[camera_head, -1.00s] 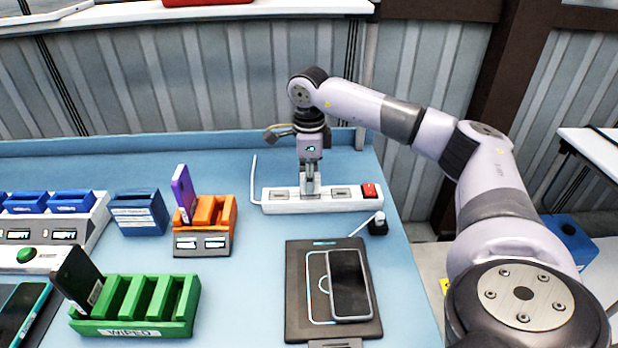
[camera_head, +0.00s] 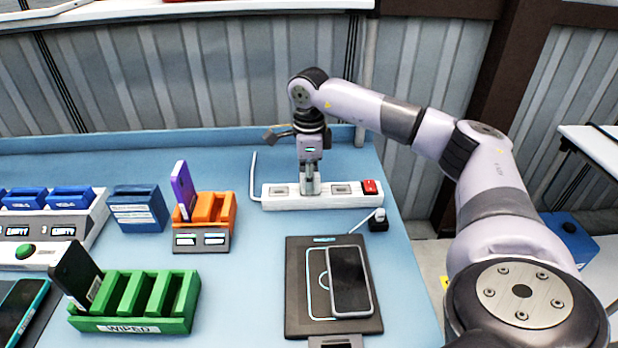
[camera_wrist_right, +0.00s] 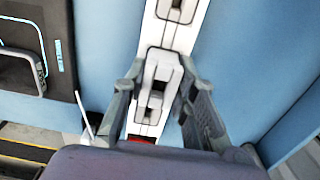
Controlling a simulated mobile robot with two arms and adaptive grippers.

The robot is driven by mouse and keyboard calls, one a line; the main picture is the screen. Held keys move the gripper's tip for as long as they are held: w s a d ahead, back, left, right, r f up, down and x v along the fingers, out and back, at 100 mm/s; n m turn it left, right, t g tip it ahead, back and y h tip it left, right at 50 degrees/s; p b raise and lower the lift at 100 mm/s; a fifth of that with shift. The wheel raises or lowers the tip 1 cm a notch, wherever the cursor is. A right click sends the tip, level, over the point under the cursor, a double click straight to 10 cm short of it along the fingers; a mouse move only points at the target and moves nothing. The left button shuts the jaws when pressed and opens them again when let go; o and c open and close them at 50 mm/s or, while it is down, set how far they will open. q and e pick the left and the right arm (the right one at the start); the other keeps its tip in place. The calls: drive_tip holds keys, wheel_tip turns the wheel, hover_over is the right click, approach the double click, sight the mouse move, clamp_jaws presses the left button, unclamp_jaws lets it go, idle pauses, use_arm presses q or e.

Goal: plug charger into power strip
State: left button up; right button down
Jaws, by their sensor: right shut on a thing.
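The white power strip (camera_head: 272,203) lies at the back of the blue table, with a red switch (camera_head: 370,187) at its right end. My right gripper (camera_head: 310,190) points down over its middle, fingers at the strip. In the right wrist view, my right gripper (camera_wrist_right: 160,95) is shut on a small whitish block, apparently the charger (camera_wrist_right: 162,70), above the power strip (camera_wrist_right: 181,40). The fingers hide part of it, and I cannot tell whether its prongs sit in a socket. My left gripper is not in view.
A black block (camera_head: 378,222) with a white cable stands in front of the strip's right end. A phone (camera_head: 349,280) lies on a dark pad (camera_head: 300,250). An orange rack (camera_head: 210,222), a green rack (camera_head: 135,305) and a blue bin (camera_head: 138,208) stand left.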

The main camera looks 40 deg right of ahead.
drive_tip(key=shift+f, duration=0.1)
drive_tip(key=c, duration=1.2)
unclamp_jaws()
wheel_tip(320, 180, up, 12)
drive_tip(key=shift+r, duration=0.1)
